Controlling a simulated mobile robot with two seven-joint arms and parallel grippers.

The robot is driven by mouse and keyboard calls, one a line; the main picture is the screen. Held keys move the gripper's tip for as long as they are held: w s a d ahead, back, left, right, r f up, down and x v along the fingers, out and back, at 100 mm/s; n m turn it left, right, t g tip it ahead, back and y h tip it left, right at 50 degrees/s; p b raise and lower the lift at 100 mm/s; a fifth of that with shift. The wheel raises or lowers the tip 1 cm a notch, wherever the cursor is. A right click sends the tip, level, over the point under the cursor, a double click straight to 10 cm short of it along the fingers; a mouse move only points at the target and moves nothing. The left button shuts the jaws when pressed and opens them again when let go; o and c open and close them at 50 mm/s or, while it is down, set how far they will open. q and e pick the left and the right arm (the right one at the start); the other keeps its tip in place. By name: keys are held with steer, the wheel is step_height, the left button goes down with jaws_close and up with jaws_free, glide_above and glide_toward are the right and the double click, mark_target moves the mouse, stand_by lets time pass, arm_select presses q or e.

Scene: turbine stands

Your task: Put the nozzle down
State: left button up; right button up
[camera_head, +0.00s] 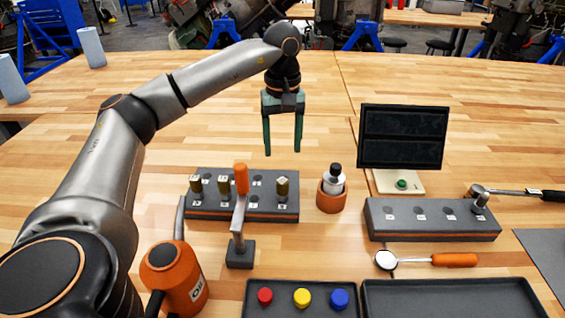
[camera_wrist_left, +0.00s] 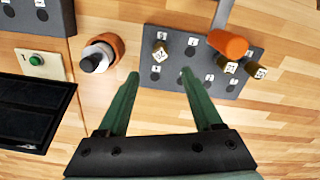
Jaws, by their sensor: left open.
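My left gripper (camera_head: 282,150) is open with nothing between its green fingers, pointing down above the table behind the grey block. It also shows in the left wrist view (camera_wrist_left: 160,73). Brass nozzle-like pieces stand upright in numbered holes of the grey block (camera_head: 270,209): one at the right back (camera_head: 282,187) and two at the left (camera_head: 196,183). In the left wrist view the single brass piece (camera_wrist_left: 160,50) lies just beyond the fingertips, apart from them. An orange-handled lever (camera_head: 240,178) partly hides the block. My right gripper is out of view.
An orange cup (camera_head: 331,200) holding a silver and black part stands right of the block. A dark screen (camera_head: 403,138), second grey block (camera_head: 430,222), dial gauge (camera_head: 386,260), oil can (camera_head: 175,280) and button tray (camera_head: 300,312) stand around.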

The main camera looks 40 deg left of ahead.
arm_select(q)
step_height(320, 180, up, 6)
steer(key=shift+f, duration=0.15)
steer(key=shift+f, duration=0.1)
stand_by(0.5)
